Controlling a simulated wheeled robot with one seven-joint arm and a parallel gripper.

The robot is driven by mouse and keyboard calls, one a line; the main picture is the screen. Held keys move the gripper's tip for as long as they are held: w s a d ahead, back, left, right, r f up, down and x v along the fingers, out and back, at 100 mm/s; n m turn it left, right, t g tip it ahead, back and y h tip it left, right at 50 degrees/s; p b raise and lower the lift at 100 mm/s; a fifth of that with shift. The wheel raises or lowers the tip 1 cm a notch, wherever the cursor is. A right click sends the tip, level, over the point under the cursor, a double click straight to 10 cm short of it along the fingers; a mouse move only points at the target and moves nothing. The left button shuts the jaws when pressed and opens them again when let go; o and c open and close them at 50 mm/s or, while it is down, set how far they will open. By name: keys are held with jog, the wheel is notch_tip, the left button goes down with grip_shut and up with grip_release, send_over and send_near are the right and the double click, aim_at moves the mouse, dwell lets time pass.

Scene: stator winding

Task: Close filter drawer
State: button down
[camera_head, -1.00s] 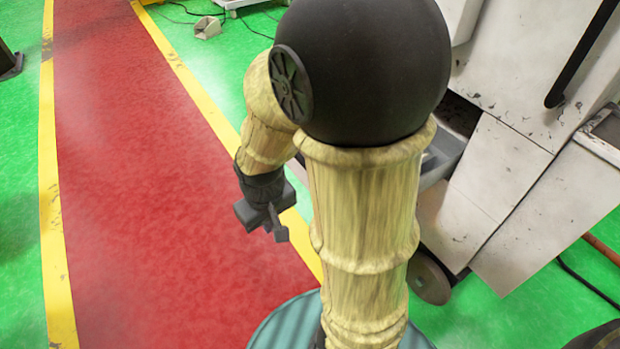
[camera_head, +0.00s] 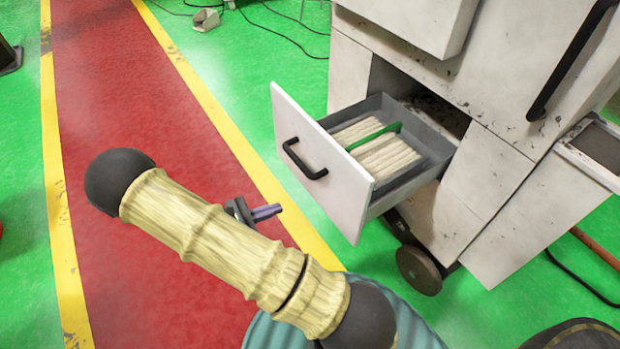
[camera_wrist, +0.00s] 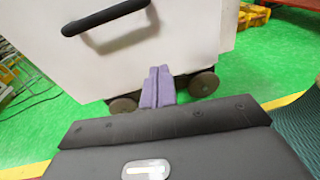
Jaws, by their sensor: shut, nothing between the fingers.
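The filter drawer (camera_head: 325,165) stands pulled out of the white machine in the head view. It has a white front panel with a black bar handle (camera_head: 304,160), and grey walls around pale ribbed filters (camera_head: 378,146) with a green strip. My gripper (camera_head: 268,212) is shut and empty, in front of the drawer and left of its front panel, apart from it. In the wrist view my shut purple fingers (camera_wrist: 157,88) point towards the lower part of the white drawer front (camera_wrist: 185,40), with the handle (camera_wrist: 105,17) at upper left.
The white machine (camera_head: 490,175) stands on wheels (camera_head: 418,270) at the right. A long black handle (camera_head: 570,62) is above the drawer. Cables lie on the green floor behind. The red walkway (camera_head: 140,90) on the left is clear.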

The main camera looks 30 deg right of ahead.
aim_at(320, 179)
jog(key=shift+w+a+n+t+h, duration=0.45)
jog(key=shift+w+n+t+h, duration=0.25)
jog(key=shift+w+n+t, duration=0.15)
jog(key=shift+s, duration=0.1)
jog(key=d, duration=1.4)
jog(key=shift+w, duration=0.25)
jog(key=shift+w+d, duration=0.15)
jog(key=shift+d, duration=0.05)
